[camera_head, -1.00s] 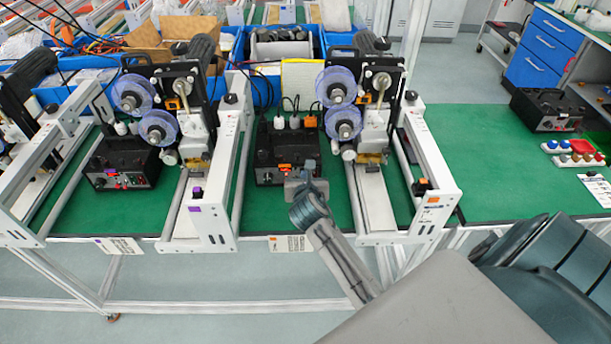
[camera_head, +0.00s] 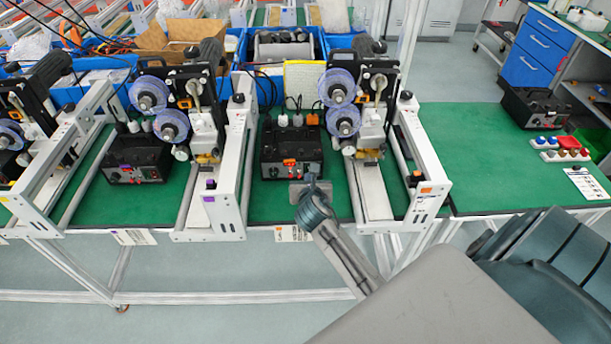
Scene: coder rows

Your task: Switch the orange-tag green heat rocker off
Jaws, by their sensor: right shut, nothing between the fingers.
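The orange-tag control box (camera_head: 291,148) is a black box on the green mat, left of the orange-tag coder. An orange tag (camera_head: 289,162) sits on its front panel. The green heat rocker on that panel is too small to make out, and its state cannot be told. My right gripper (camera_head: 311,184) is in front of the box's front panel, toward its right part, near the mat's front edge. Its fingers are shut and hold nothing. Whether it touches the panel cannot be told. My left gripper is not in view.
The orange-tag coder (camera_head: 362,110) stands right of the box, its white frame (camera_head: 425,160) beside it. A purple-tag frame (camera_head: 228,180) stands to the left, with a purple-tag box (camera_head: 137,160) beyond it. Open green mat (camera_head: 480,170) lies to the right.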

